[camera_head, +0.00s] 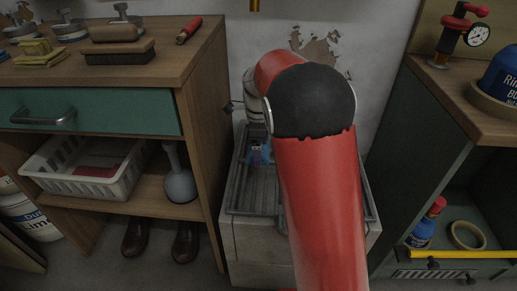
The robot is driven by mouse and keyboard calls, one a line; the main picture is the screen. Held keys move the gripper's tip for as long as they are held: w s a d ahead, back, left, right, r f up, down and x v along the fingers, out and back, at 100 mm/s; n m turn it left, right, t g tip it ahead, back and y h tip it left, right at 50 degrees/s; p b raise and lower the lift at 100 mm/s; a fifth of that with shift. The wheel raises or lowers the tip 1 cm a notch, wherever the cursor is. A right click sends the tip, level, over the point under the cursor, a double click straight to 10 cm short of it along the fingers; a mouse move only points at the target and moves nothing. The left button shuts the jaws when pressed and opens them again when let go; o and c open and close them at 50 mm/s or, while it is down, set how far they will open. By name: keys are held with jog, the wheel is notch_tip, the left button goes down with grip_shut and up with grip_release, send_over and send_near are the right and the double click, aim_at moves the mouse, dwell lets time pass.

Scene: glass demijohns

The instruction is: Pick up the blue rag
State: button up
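A small blue thing, probably the blue rag (265,154), lies in the grey ribbed tray (240,197) on the low pale unit. A small purple and dark detail shows in its middle, too small to make out. My red arm reaches over the tray and hides its middle and much of its right side. A grey wrist part of mine shows left of the black elbow cap, just above the blue thing. My gripper's fingers are not clear; they seem to be close over the blue thing. I cannot tell whether they touch it.
A wooden cabinet with a green drawer (95,111) stands close on the left, with a brush (119,52) and a red-handled tool (189,29) on top. A white basket (85,168) is on its shelf. A green bench (395,150) stands close on the right.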

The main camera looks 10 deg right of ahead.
jog(key=shift+d+r, duration=0.2)
jog(key=shift+r, duration=0.4)
jog(key=r, duration=0.2)
jog(key=r+p, duration=0.1)
jog(key=r, duration=0.1)
jog(key=r+p, duration=0.1)
jog(key=r, duration=0.1)
jog(key=shift+s+d+r, duration=0.1)
jog(key=shift+d, duration=0.15)
jog(key=s+d, duration=0.3)
jog(key=d, duration=0.6)
jog(key=s+d, duration=0.3)
jog(key=d, duration=0.6)
jog(key=shift+f+p, duration=0.2)
jog(key=shift+p, duration=0.1)
jog(key=shift+d, duration=0.1)
